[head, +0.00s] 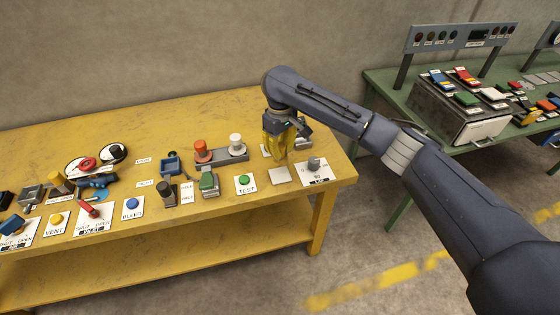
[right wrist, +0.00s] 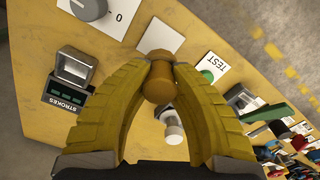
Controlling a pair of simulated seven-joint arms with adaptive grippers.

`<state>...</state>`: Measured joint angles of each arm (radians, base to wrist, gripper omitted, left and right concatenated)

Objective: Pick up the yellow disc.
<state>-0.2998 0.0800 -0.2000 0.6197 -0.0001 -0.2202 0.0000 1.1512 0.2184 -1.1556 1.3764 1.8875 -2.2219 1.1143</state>
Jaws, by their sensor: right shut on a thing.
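My right gripper (head: 279,148) hangs over the right part of the yellow table, pointing down. My left gripper is not in view.
A white square pad (head: 279,175) lies just in front of the gripper, beside a knob card (head: 315,169) and the green TEST button (head: 244,181). A grey base with red and white knobs (head: 221,155) stands to the left. A green bench (head: 400,90) stands at right.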

